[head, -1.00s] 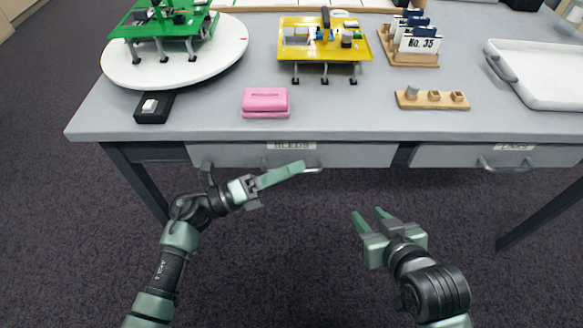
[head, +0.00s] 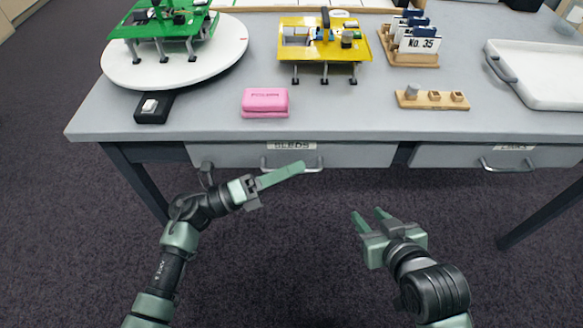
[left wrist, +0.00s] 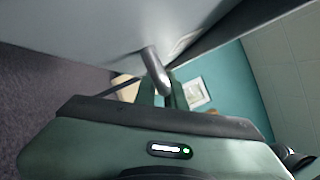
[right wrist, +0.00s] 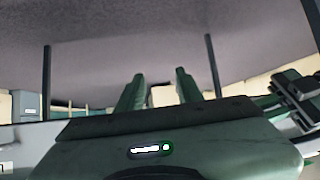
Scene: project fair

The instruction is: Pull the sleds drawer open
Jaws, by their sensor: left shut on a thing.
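The sleds drawer (head: 225,156) is the left drawer under the table top, with a label reading SLEDS and a metal bar handle (head: 313,169) on its front. The drawer looks closed, flush below the table edge. My left gripper (head: 298,168) is at the handle, its fingers pointing right and hiding part of the bar. In the left wrist view the metal handle (left wrist: 156,72) runs into the space between the fingers, so the gripper is shut on it. My right gripper (head: 368,217) is open and empty, in front of the table; its two spread fingers also show in the right wrist view (right wrist: 158,90).
A second drawer (head: 440,157) with its own handle is at the right. On the table (head: 340,120) are a pink block (head: 265,101), a black box (head: 153,108), a wooden holder (head: 432,99), a yellow model (head: 300,52) and a white tray (head: 545,80). Floor before the drawers is clear.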

